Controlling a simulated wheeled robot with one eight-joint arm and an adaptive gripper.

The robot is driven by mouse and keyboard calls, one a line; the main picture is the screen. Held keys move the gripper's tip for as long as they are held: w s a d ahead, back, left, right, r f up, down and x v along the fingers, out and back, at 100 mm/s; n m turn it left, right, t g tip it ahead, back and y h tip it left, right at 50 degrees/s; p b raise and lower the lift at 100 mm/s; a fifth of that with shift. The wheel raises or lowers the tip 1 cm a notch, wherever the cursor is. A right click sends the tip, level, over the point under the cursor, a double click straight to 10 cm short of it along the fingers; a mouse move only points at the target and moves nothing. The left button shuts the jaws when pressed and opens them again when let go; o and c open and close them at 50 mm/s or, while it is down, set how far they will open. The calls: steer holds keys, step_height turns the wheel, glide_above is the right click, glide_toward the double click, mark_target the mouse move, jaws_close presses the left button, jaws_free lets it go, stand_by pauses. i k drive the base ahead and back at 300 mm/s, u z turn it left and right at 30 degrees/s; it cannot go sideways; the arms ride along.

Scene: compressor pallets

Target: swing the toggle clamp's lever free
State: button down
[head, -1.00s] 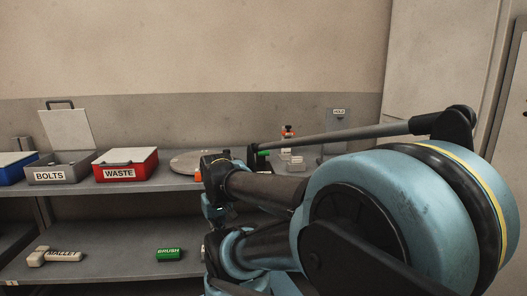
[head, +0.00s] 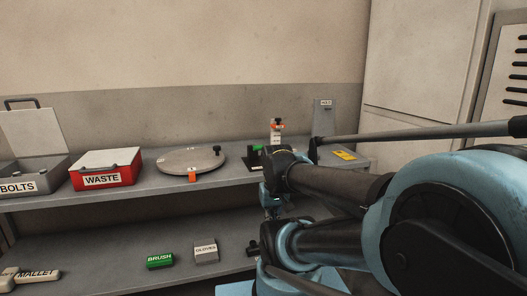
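I cannot single out the toggle clamp for certain. A small black fixture with a green part (head: 256,153) stands on the upper shelf, right of a round grey plate, partly hidden by my arm; it may be the clamp, but its lever is not clear. Behind it stands a small upright item with orange and white parts (head: 277,133). My folded arm fills the right side and covers the shelf's right part. I cannot make out my gripper's fingers in the head view.
The round plate (head: 191,158) has a black knob and an orange tab. A red WASTE box (head: 103,181) and grey open-lidded BOLTS box (head: 17,187) stand left. A grey upright panel (head: 323,116) stands at the back. BRUSH (head: 160,261), GLOVES (head: 206,252) and MALLET (head: 37,275) lie on the lower shelf.

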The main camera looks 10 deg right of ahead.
mark_target(255, 147)
steer(key=z, duration=0.4)
steer(key=k, duration=1.65)
steer(key=u, duration=1)
steer(key=i, duration=1)
